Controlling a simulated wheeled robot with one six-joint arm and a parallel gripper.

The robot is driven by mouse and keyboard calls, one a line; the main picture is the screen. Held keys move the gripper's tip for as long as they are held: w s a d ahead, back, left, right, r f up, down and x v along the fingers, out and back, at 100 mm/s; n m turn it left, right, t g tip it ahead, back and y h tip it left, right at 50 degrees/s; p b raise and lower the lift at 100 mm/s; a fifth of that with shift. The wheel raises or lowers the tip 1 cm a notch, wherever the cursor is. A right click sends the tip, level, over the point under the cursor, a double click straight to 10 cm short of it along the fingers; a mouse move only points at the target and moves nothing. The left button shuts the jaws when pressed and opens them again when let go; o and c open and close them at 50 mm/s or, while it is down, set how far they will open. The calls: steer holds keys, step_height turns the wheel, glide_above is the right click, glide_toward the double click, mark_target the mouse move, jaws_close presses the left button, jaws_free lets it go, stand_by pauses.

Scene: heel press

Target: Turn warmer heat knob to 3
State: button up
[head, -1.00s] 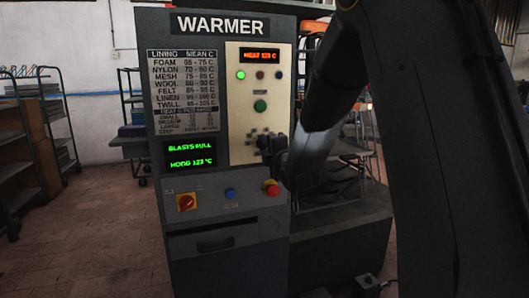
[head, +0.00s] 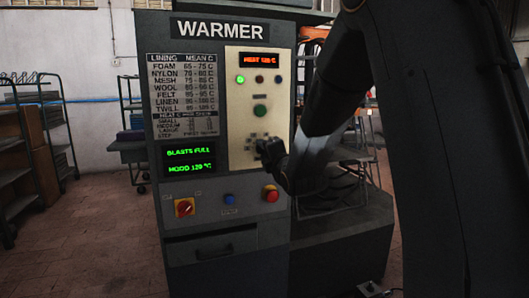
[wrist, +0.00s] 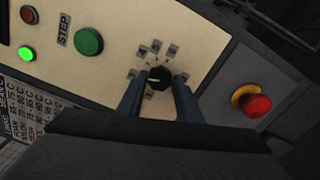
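The black round heat knob (wrist: 159,77) sits on the cream panel of the warmer (head: 221,32), ringed by several small grey number labels. My gripper (wrist: 160,83) is at the knob in the wrist view, one finger on each side. Its fingers are apart, with a slim gap between each fingertip and the knob; I see no clear contact. In the head view my gripper (head: 268,149) covers the knob.
A green button (wrist: 89,41) marked STEP and a lit green lamp (wrist: 26,54) are on the same panel. A red mushroom button (wrist: 256,105) stands out to the right of the knob.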

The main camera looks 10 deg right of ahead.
steer(key=o, duration=0.3)
steer(key=shift+s, duration=0.1)
steer(key=s, duration=0.7)
steer(key=shift+s+d, duration=0.3)
steer(key=shift+d, duration=0.1)
